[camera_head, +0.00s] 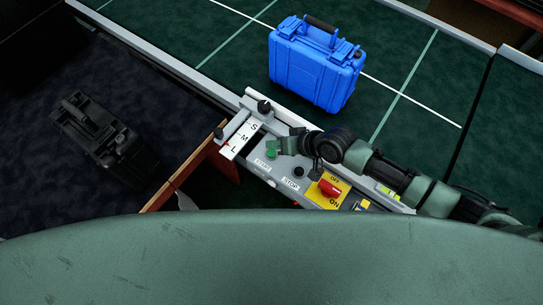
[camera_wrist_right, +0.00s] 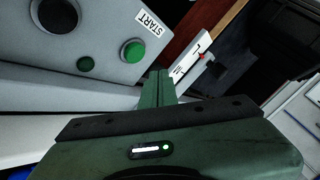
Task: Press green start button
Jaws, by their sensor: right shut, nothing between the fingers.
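The green start button (camera_head: 270,153) is on the grey control panel, above the START label in the head view. It also shows in the wrist view (camera_wrist_right: 133,51) as a round green cap in a metal ring, beside the START label. My right gripper (camera_head: 280,146) is over the panel right beside the button. In the wrist view its fingers (camera_wrist_right: 158,76) are together and empty, with tips just below and right of the button. A gap shows between tips and button in that view; their height above the panel is unclear. My left gripper is out of view.
The panel (camera_head: 262,167) also has a black stop button (camera_head: 298,172), a red OFF/ON switch (camera_head: 329,187) on yellow and an S-M-L slider (camera_head: 240,139). A blue case (camera_head: 312,68) stands on the green conveyor (camera_head: 220,40). A black case (camera_head: 103,135) lies at left.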

